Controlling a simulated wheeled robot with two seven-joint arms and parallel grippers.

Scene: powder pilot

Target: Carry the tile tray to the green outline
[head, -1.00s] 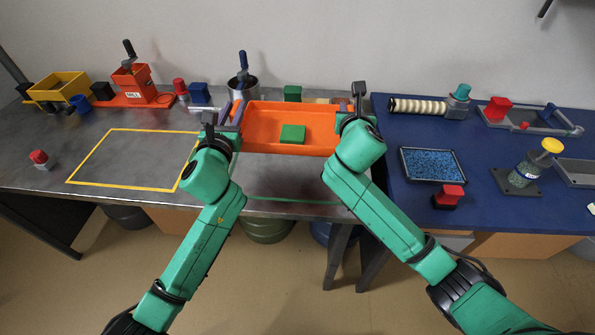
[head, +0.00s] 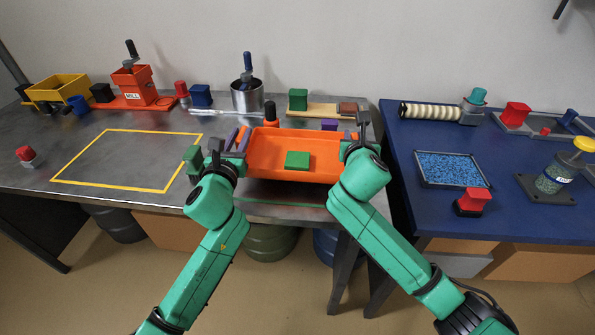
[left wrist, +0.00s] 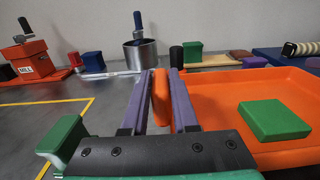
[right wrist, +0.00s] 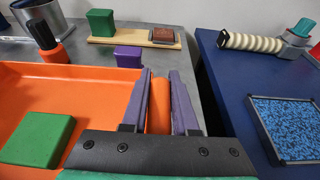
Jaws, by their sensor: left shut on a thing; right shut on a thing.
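The orange tile tray (head: 258,158) has a green tile (head: 298,160) lying in it. It is held level between my two grippers near the table's front edge. My left gripper (head: 240,140) is shut on the tray's left handle, an upright orange bar (left wrist: 161,98) between purple fingers. My right gripper (head: 352,137) is shut on the right handle (right wrist: 159,105). A stretch of green outline (head: 288,205) shows on the table in front of the tray. The rest of it is hidden by the tray and arms. I cannot tell whether the tray touches the table.
A green block (head: 192,158) stands close left of my left gripper. An orange piece with a black knob (head: 270,113) and a purple block (head: 329,124) stand behind the tray. A yellow outline (head: 110,184) lies empty at left. The blue table (head: 405,205) adjoins at right.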

